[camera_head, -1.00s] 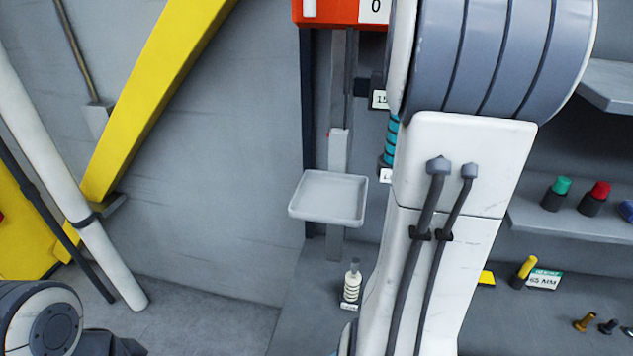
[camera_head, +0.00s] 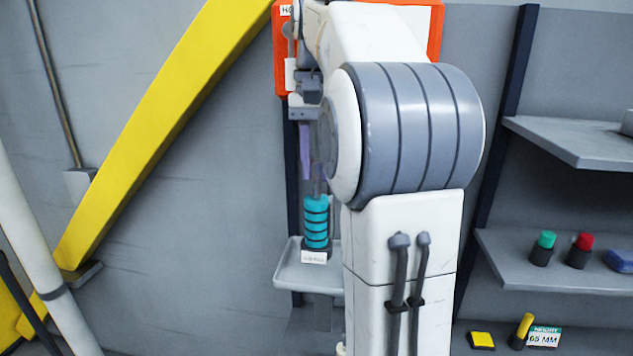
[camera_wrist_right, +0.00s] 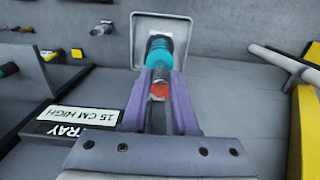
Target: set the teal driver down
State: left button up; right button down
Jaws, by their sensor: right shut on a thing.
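The teal driver (camera_head: 316,222) has a ribbed teal body and a dark foot with a small white label. It hangs upright, or nearly so, below my right gripper (camera_head: 314,178), whose purple fingers are shut on its upper end. In the right wrist view, the fingers (camera_wrist_right: 159,74) close on the driver (camera_wrist_right: 158,50), with a red patch between them. The pale grey tray (camera_head: 290,274) is directly beneath and behind the driver; it also shows in the wrist view (camera_wrist_right: 180,22). I cannot tell whether the foot touches the tray. My left gripper is out of view.
A yellow beam (camera_head: 150,130) slants at the left. An orange box (camera_head: 435,30) is behind my right arm. Shelves at the right hold a green-capped item (camera_head: 543,248) and a red-capped item (camera_head: 579,250). A sign reading "TRAY 15 CM HIGH" (camera_wrist_right: 80,118) is beside the gripper.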

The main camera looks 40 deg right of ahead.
aim_at(317, 182)
notch_tip(317, 182, down, 3)
jog(key=shift+f, duration=0.25)
jog(key=shift+f, duration=0.15)
jog(key=c, duration=0.7)
grip_release()
notch_tip(317, 182, up, 11)
jog(key=shift+f+p, duration=0.1)
jog(key=shift+p, duration=0.9)
jog(key=shift+s+r+p, duration=0.1)
jog(key=shift+r+p, duration=0.45)
jog(key=shift+r, duration=0.2)
